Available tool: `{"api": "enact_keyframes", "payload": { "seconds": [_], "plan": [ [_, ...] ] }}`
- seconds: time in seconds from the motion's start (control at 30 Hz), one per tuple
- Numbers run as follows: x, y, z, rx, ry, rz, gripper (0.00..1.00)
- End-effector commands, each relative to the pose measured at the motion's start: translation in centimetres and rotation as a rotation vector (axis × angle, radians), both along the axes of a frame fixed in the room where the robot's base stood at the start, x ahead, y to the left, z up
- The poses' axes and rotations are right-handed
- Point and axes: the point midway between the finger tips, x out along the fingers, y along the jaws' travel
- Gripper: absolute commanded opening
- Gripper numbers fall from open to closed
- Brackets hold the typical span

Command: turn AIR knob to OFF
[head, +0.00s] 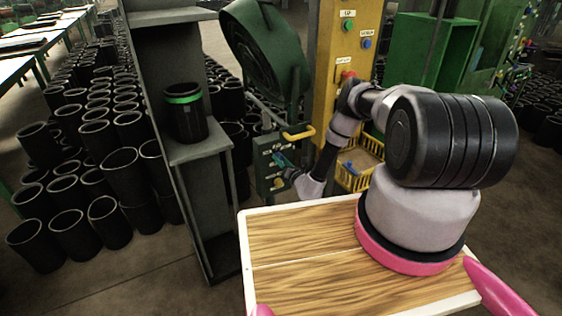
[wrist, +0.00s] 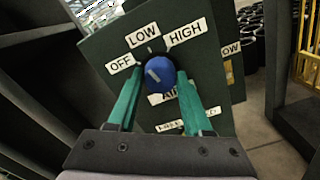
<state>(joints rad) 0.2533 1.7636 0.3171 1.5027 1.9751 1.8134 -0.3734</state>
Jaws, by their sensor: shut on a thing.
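The blue AIR knob (wrist: 159,65) sits on a dark green panel (wrist: 95,48) in the wrist view. White labels OFF (wrist: 120,63), LOW (wrist: 143,34) and HIGH (wrist: 186,32) fan out around it. The knob's pale mark points up and left, roughly toward the OFF side; its exact setting is hard to tell. The AIR label below is partly hidden. My gripper (wrist: 160,79) has its green fingers on either side of the knob, shut on it. In the head view my gripper (head: 280,160) reaches the panel (head: 266,150), and the knob is too small to make out.
A grey shelf post (head: 160,80) with a black sleeve (head: 185,112) stands left of the panel. A yellow bar (head: 298,133) and a yellow column (head: 335,50) with buttons are close to my arm. Many black sleeves (head: 110,150) crowd the floor at left.

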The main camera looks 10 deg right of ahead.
Motion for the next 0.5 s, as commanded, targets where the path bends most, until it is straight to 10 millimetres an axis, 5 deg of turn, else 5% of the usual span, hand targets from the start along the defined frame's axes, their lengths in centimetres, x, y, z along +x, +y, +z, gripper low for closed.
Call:
{"api": "enact_keyframes", "payload": {
  "seconds": [0.5],
  "plan": [
    [-0.08, -0.05, -0.10, -0.391, -0.125, 0.000, 0.00]
  ]
}}
